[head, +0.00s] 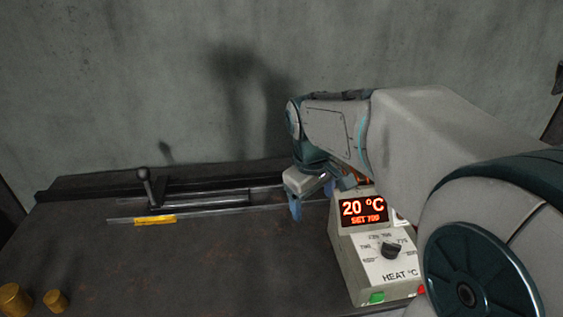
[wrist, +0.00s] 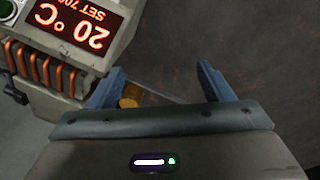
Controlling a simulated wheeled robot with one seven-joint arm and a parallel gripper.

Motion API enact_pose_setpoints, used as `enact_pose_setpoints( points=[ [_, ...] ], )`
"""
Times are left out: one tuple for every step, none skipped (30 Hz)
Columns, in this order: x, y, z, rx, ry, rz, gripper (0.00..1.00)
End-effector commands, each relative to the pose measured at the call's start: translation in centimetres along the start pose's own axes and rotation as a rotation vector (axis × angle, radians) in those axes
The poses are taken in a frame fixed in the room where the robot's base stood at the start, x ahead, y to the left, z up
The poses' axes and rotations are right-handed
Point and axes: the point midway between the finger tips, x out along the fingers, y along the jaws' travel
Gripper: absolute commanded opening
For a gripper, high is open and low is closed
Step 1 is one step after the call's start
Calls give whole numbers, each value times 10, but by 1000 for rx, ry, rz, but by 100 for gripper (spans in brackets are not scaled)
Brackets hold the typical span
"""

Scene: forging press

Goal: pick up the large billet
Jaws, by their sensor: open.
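Two brass-coloured cylinders stand on the dark table at the lower left of the head view. The large billet (head: 15,298) is the left one, partly cut off by the picture's edge. The smaller billet (head: 56,300) stands just to its right. My gripper (head: 311,198) is far to the right of both, beside the heater. In the wrist view my gripper (wrist: 160,68) has its blue fingers wide apart. A brass-coloured piece (wrist: 131,95) shows low between them, near the left finger; I cannot tell what it is or whether it is touched.
The heater box (head: 375,265) reads 20 °C, set 700. In the wrist view its orange coil (wrist: 40,68) is close to the left finger. A rail with a lever (head: 147,188) and a yellow label (head: 155,220) lies along the table's back. The table's middle is clear.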

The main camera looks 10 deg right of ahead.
Motion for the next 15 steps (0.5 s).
enact_pose_setpoints(
  points=[
    [0, 10, -18, -65, -16, -5, 74],
    [-1, 14, -28, -107, -22, -8, 74],
    [0, 19, -40, -165, -32, -14, 74],
    [0, 24, -50, -206, -37, -18, 74],
    [0, 28, -59, -248, -42, -23, 74],
    [2, 34, -71, -300, -47, -32, 74],
    [3, 38, -80, -340, -51, -39, 74],
    [4, 42, -89, -380, -52, -46, 74],
    [6, 48, -100, -431, -53, -58, 74],
    [8, 53, -109, -469, -53, -66, 74],
    [10, 57, -116, -506, -53, -76, 74],
    [12, 64, -127, -553, -49, -88, 74],
    [14, 68, -134, -586, -47, -98, 74],
    [17, 73, -141, -619, -43, -107, 74],
    [20, 79, -148, -659, -38, -120, 74]
  ],
)
